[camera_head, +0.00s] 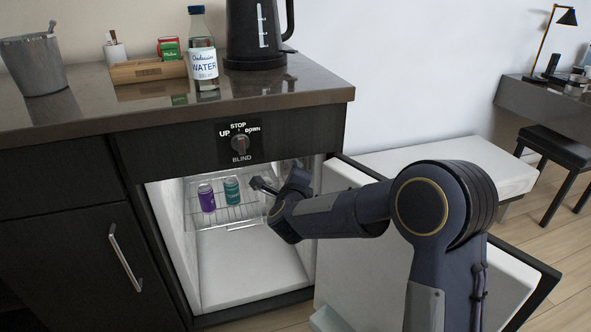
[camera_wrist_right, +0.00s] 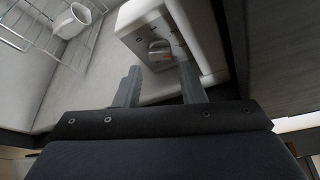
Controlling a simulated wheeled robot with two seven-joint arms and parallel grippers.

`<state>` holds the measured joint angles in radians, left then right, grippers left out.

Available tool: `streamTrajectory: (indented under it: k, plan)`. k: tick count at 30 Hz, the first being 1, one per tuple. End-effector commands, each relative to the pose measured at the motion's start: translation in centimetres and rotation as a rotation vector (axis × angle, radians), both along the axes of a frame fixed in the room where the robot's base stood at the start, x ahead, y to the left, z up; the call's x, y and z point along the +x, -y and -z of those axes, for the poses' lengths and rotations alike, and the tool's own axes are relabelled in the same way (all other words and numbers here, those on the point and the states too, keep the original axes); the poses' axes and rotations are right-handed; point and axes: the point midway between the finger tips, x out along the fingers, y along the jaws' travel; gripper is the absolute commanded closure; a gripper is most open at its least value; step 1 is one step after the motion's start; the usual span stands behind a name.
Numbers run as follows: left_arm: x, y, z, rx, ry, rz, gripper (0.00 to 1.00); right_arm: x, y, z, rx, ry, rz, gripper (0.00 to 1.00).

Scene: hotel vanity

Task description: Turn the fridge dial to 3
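The small fridge (camera_head: 260,262) stands open under the counter. In the right wrist view, a white box (camera_wrist_right: 141,23) inside it carries the fridge dial (camera_wrist_right: 159,50), a grey knob with a small orange-red mark. The dial's numbers are too small to read. My right gripper (camera_wrist_right: 160,80) is open and empty, with its fingers pointing toward the dial and a finger to either side of it, seemingly short of it. In the head view my right gripper (camera_head: 263,187) reaches into the fridge's upper right, and the dial does not show. My left gripper is not in view.
A wire shelf (camera_head: 236,214) holds a purple can (camera_head: 207,198) and a teal can (camera_head: 232,190) left of my gripper. The open fridge door (camera_head: 375,278) is below my right arm. A separate BLIND dial (camera_head: 240,145) is on the vanity front above.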

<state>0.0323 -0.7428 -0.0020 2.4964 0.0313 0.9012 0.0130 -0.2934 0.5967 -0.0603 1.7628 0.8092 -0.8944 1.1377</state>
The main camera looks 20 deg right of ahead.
Motion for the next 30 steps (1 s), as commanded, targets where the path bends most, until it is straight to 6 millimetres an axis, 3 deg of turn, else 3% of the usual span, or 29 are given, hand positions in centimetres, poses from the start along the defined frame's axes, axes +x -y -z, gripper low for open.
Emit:
streamTrajectory:
  k: [3, 8, 19, 23, 26, 30]
  plan:
    - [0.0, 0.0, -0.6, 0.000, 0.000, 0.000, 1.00, -2.0, -0.7, -0.5, -0.001, -0.001, -0.003, 0.64]
    - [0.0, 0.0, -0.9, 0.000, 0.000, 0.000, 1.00, -3.5, -1.2, -0.7, 0.000, 0.000, -0.002, 0.64]
    - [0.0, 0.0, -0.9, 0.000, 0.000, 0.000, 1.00, -3.9, -1.3, -0.7, -0.001, -0.001, -0.001, 0.64]
    - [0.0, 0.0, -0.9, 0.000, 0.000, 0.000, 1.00, -4.4, -0.9, -1.7, -0.028, -0.024, -0.059, 0.64]
    - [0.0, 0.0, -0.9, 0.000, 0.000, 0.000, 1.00, -5.8, -0.6, -3.3, -0.099, -0.072, -0.186, 0.64]
    - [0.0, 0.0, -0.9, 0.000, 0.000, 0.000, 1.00, -10.3, -0.4, -5.2, -0.293, -0.159, -0.446, 0.64]
